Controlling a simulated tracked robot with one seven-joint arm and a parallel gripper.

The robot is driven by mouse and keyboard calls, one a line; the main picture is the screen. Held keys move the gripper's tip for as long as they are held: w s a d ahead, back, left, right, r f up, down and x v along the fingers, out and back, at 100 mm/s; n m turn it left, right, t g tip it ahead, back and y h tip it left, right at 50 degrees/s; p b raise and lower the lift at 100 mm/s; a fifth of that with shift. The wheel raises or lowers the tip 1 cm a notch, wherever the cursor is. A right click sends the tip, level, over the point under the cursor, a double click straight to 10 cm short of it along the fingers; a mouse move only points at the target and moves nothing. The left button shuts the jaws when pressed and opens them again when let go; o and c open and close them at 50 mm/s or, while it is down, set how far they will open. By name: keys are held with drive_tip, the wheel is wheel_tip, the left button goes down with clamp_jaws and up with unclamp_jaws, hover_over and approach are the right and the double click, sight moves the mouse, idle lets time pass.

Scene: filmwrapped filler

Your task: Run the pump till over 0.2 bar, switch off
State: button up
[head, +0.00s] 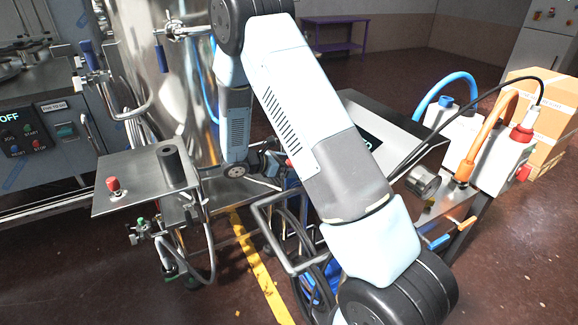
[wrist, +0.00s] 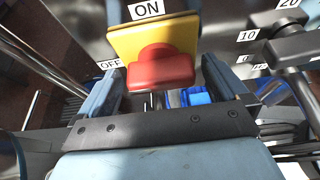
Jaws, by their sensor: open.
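In the wrist view a red switch handle (wrist: 160,70) sits on a yellow plate (wrist: 185,32). An ON label (wrist: 146,9) is above it and an OFF label (wrist: 110,64) is to its left. My gripper (wrist: 158,78) is open, with one finger on each side of the red handle in the picture; I cannot tell whether they touch it. In the head view my gripper (head: 278,167) is at the near side of the cart with the sloped steel top (head: 400,122). My arm covers most of its dark display (head: 371,141), so no pressure reading is legible.
A black dial knob (wrist: 283,24) with a numbered scale is right of the switch. A steel table (head: 140,190) with a red button (head: 114,186) stands left. Blue (head: 447,82) and orange (head: 487,125) hoses are at right. A control panel (head: 45,130) displays OFF at far left.

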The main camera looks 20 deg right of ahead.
drive_tip(key=shift+c, duration=0.2)
drive_tip(key=c, duration=0.9)
drive_tip(key=shift+a, duration=0.2)
drive_tip(key=shift+c, duration=0.2)
drive_tip(key=shift+d, duration=0.1)
